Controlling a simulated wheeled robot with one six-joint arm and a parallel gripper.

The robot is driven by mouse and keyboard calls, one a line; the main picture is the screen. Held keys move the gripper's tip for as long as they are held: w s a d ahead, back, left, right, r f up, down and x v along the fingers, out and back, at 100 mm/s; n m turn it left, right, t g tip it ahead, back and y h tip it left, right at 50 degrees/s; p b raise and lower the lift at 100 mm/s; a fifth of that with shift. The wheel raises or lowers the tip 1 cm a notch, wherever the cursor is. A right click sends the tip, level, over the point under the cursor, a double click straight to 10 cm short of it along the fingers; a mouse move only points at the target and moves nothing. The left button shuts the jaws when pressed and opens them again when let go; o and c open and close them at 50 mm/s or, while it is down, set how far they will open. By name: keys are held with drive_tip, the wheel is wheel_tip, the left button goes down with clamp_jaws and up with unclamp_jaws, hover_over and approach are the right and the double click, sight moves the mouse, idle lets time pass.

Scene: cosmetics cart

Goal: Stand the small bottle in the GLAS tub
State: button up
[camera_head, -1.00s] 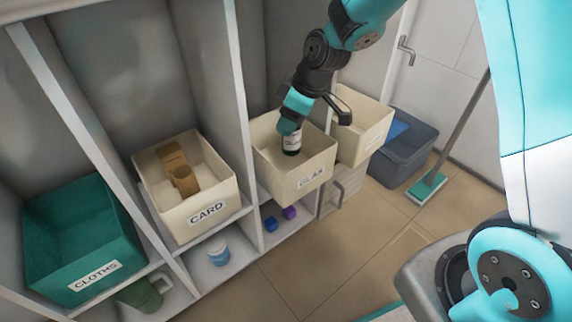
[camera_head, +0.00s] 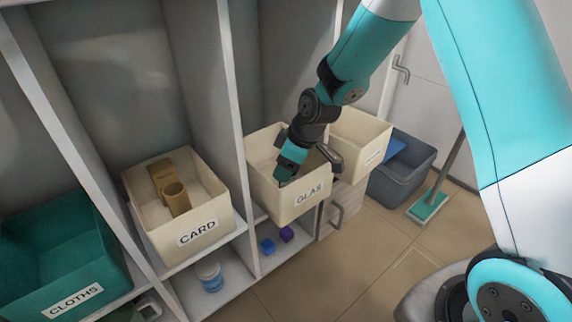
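The GLAS tub (camera_head: 262,192) is a cream open box on the shelf, with its label on the front wall. My gripper (camera_head: 287,176) reaches down into this tub, its tip below the rim. The small bottle cannot be seen now; the gripper and the tub's front wall hide that spot. Whether the fingers are open or shut does not show.
The CARD tub (camera_head: 216,242) with cardboard pieces stands to the left, beyond a shelf divider. The green CLOTHS tub (camera_head: 88,270) is farther left. Another cream tub (camera_head: 362,143) stands close on the right, with a grey bin (camera_head: 415,176) beyond it.

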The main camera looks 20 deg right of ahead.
drive_tip(key=shift+o, duration=1.3)
drive_tip(key=p+v, duration=0.5)
drive_tip(key=v, duration=0.7)
drive_tip(key=s+a+r+m+g, duration=0.1)
drive_tip(key=s+a+r, duration=0.2)
drive_tip(key=s, duration=0.5)
drive_tip(key=s+a+r+m+g, duration=0.1)
drive_tip(key=s+a+r, duration=0.2)
drive_tip(key=s+r, duration=0.2)
drive_tip(key=s+a+r+m, duration=0.1)
drive_tip(key=s+a+r, duration=0.2)
drive_tip(key=s, duration=0.8)
drive_tip(key=shift+s+r+g+y, duration=0.3)
drive_tip(key=shift+s+r+g, duration=0.1)
drive_tip(key=shift+r, duration=0.4)
